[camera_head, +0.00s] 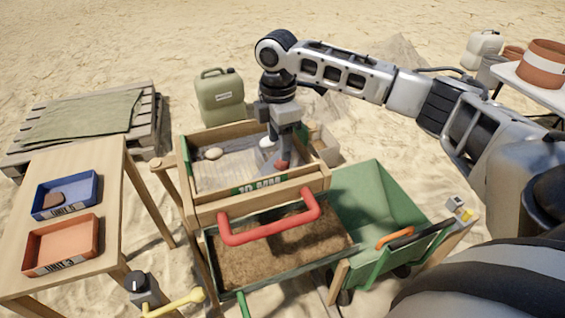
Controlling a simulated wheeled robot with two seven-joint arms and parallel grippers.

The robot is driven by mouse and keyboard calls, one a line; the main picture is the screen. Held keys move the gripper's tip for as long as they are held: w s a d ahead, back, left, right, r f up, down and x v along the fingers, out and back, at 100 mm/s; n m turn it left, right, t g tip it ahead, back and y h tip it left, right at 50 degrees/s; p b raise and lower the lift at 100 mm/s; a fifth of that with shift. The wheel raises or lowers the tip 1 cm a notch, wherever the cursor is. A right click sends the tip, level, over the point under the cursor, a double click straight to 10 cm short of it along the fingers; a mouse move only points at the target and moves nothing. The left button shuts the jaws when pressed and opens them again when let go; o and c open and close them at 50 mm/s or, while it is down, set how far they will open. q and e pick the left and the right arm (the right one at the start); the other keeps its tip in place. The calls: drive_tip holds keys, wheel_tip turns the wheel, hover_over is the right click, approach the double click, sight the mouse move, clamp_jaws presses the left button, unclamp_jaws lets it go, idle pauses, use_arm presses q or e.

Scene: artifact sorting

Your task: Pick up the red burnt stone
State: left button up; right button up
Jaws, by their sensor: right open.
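A small dark red stone (282,165) lies in the wooden sieve box (200,208), towards its right side. My right gripper (275,158) points down into the box, right at the stone. It is open, and its fingers partly hide the stone, so I cannot tell whether they touch it. My left gripper is not in view.
A pale stone (213,153) lies in the same box. A red handle (270,222) fronts it, above a soil-filled tray (240,262). A green cart (375,200) stands right. The left table (100,165) holds a blue tray (92,188) with a brown piece (53,199) and an orange tray (90,235).

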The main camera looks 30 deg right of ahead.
sight(282, 163)
drive_tip(key=f, duration=0.4)
drive_tip(key=shift+s+d+f, duration=0.2)
drive_tip(key=shift+s+f, duration=0.1)
drive_tip(key=shift+f, duration=0.1)
drive_tip(key=c, duration=0.7)
drive_tip(key=shift+r, duration=0.1)
